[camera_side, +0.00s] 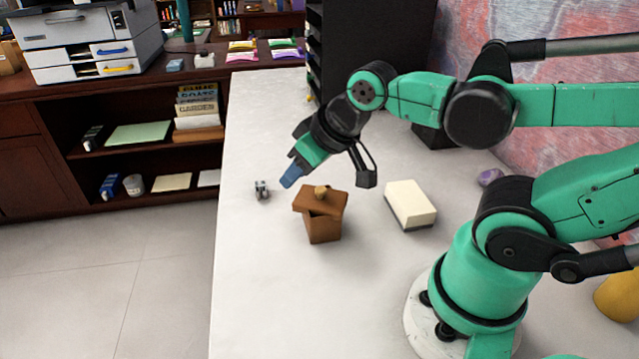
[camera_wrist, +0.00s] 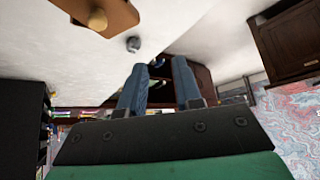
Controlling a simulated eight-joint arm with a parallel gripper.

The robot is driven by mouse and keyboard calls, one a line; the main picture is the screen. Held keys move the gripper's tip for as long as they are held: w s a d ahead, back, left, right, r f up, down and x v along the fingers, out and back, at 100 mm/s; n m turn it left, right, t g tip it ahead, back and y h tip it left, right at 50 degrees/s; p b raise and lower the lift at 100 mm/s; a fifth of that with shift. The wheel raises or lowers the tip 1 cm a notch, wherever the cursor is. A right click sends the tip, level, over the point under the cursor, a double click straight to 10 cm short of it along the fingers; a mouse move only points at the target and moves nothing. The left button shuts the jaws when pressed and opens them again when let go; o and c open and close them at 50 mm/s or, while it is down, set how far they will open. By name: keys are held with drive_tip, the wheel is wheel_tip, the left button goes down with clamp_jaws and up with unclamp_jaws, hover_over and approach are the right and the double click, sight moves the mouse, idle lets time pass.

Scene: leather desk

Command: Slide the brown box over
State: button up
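The brown box (camera_side: 323,229) stands upright on the white table. Its brown lid (camera_side: 336,203) sits on top, skewed and overhanging to the left, with a round tan knob (camera_side: 320,191). In the wrist view the lid (camera_wrist: 120,12) and knob (camera_wrist: 97,19) show at the top left, cut off by the edge. My gripper (camera_side: 290,179) is above and slightly left of the box, apart from it, angled down to the left. In the wrist view its two blue fingers are spread with nothing held between them (camera_wrist: 159,66).
A small grey object (camera_side: 262,190) lies left of the box; it also shows in the wrist view (camera_wrist: 133,44). A cream-and-dark block (camera_side: 410,205) lies to the right. A purple item (camera_side: 490,177) is near the wall. The table (camera_side: 265,290) is clear in front.

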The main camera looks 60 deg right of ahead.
sight(326, 211)
drive_tip(key=o, duration=0.7)
drive_tip(key=shift+d+f+m+g, duration=0.35)
drive_tip(key=shift+f+m+g, duration=0.1)
drive_tip(key=shift+m+g, duration=0.2)
drive_tip(key=shift+o, duration=1.3)
drive_tip(key=f+m+g, duration=0.1)
drive_tip(key=s+d+f+m+g, duration=0.1)
drive_tip(key=m, duration=0.1)
drive_tip(key=d+f+m+g, duration=0.1)
drive_tip(key=m+g, duration=0.1)
drive_tip(key=shift+s+d+f, duration=0.1)
drive_tip(key=shift+s+f, duration=0.05)
drive_tip(key=shift+f, duration=0.15)
drive_tip(key=shift+s+d+f+m+g, duration=0.2)
drive_tip(key=shift+f+m+g, duration=0.2)
drive_tip(key=shift+m, duration=0.2)
drive_tip(key=shift+s+d+f+m+g, duration=0.2)
drive_tip(key=shift+f+m+g, duration=0.05)
drive_tip(key=shift+m+g, duration=0.25)
drive_tip(key=shift+f, duration=2.8)
drive_tip(key=c, duration=1.3)
